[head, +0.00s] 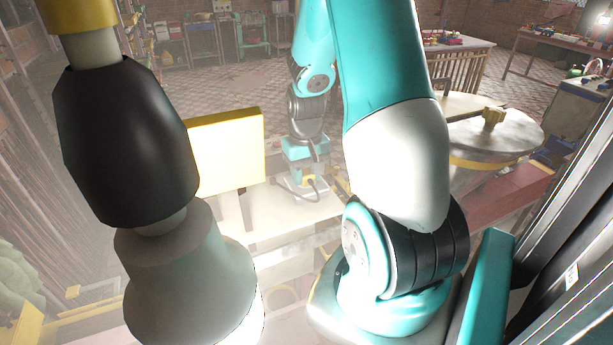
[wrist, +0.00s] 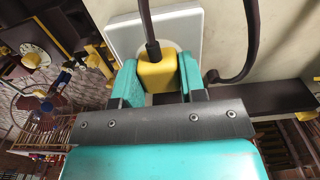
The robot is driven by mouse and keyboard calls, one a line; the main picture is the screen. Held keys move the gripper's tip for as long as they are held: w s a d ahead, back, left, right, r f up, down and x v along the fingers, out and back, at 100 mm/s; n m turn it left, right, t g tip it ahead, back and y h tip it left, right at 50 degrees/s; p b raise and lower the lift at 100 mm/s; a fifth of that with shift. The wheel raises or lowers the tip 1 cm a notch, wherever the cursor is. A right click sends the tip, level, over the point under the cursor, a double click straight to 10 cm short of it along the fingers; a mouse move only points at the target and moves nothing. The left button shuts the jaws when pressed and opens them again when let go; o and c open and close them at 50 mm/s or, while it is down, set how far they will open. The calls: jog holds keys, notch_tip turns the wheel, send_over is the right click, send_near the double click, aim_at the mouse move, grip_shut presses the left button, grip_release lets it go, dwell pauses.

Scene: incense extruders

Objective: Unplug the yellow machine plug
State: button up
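The yellow plug (wrist: 157,72) sits at a round socket on a white square plate (wrist: 120,40), with a dark cable rising from its back. My gripper (wrist: 159,80) has its two teal fingers on either side of the plug, and both appear to touch its sides. In the head view my gripper (head: 306,168) is low over the pale surface beyond my arm, with the small yellow plug (head: 308,179) at its tip. Whether the plug is fully seated in the socket cannot be told; its front end is hidden.
A second dark cable (wrist: 246,55) curves just right of my gripper. In the head view a cream panel with a yellow top edge (head: 228,150) stands left of my gripper. A large round metal disc (head: 490,135) is to the right. A dark-and-grey machine part (head: 125,140) fills the near left.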

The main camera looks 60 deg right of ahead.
aim_at(306, 172)
grip_shut()
jog(key=shift+r+p, duration=2.7)
jog(key=shift+r, duration=0.35)
